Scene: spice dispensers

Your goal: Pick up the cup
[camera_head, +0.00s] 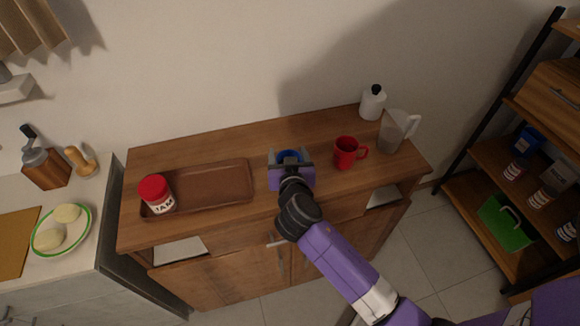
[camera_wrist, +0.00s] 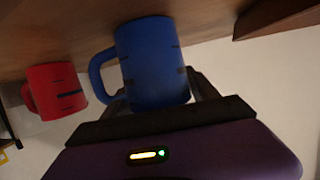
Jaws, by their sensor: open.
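A blue cup (camera_wrist: 150,60) with a handle on its left fills the middle of the wrist view, which looks upside down. In the head view only part of the blue cup (camera_head: 289,154) shows, behind my gripper. My gripper (camera_head: 290,160) is open at the cabinet top, with its fingers near the two sides of the blue cup; I cannot tell whether they touch it. A red cup (camera_head: 346,152) stands upright to the right of my gripper, and the red cup also shows at the left in the wrist view (camera_wrist: 55,91).
A brown tray (camera_head: 222,172) with a red-lidded jam jar (camera_head: 156,194) lies to the left on the wooden cabinet (camera_head: 205,140). A clear pitcher (camera_head: 394,132) and a white bottle (camera_head: 372,103) stand at the right. Bare wood lies between tray and gripper.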

